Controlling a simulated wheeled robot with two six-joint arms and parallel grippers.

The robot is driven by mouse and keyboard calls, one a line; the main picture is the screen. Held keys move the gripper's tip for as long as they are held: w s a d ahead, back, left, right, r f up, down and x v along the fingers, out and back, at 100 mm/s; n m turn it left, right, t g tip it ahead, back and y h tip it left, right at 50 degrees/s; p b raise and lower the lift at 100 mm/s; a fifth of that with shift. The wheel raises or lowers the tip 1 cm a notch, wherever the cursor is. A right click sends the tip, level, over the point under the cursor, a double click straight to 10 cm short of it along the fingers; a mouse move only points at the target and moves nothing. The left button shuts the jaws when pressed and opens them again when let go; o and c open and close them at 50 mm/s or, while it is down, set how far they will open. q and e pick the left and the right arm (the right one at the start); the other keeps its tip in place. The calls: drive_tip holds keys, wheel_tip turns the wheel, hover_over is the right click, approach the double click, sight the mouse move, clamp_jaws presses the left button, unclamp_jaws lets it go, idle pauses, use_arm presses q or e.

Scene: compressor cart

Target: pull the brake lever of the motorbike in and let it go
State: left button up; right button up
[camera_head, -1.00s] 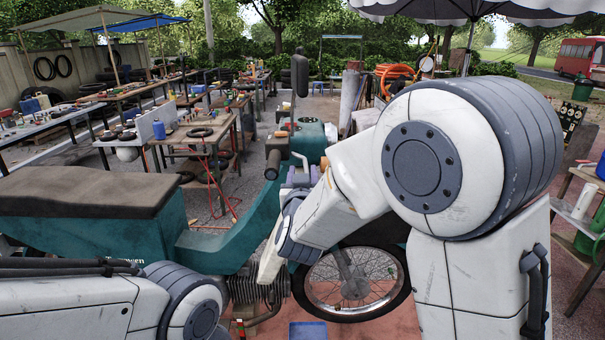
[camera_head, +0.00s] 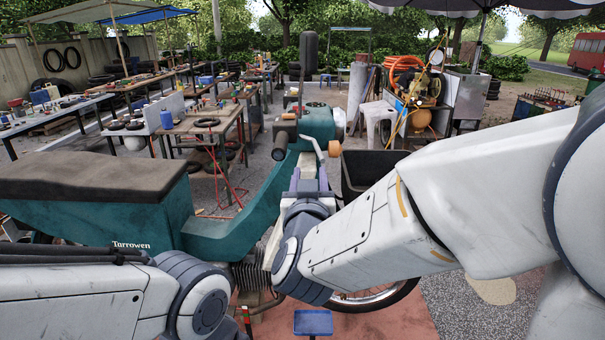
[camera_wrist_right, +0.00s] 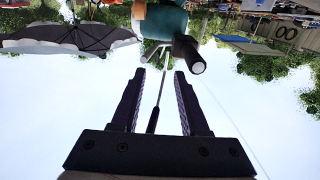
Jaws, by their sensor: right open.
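The teal motorbike (camera_head: 235,225) stands side-on in the head view, seat at left, front wheel at lower right. Its near handlebar grip (camera_head: 280,146) points toward me. The silver brake lever (camera_head: 318,150) curves down just right of the grip. My right gripper (camera_head: 308,178) points up below the lever, open. My left gripper is out of view.
A blue stool (camera_head: 313,322) stands below my right forearm. Workbenches (camera_head: 205,135) with tools and tyres fill the left. The compressor cart (camera_head: 415,105) with an orange hose stands behind at right. An orange round lamp (camera_head: 335,148) sits beside the lever.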

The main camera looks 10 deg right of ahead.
wheel_tip(320, 180, down, 14)
drive_tip(key=s+d+n+g+y, duration=0.1)
drive_tip(key=n+g+y, duration=0.1)
drive_tip(key=g+y, duration=0.4)
drive_tip(key=s+d+f+g+h, duration=0.3)
drive_tip(key=s+d+f+g, duration=0.65)
drive_tip(key=s, duration=0.35)
drive_tip(key=s+a+r+n+g, duration=0.1)
drive_tip(key=s+a+r+n, duration=0.1)
drive_tip(key=s+a, duration=0.5)
drive_tip(key=s+a+r+n+g+y, duration=0.1)
drive_tip(key=s+a+r+n, duration=0.2)
drive_tip(key=s+a+n, duration=0.2)
drive_tip(key=shift+s+a+r, duration=0.2)
drive_tip(key=shift+s+a, duration=0.65)
drive_tip(key=shift+a, duration=0.5)
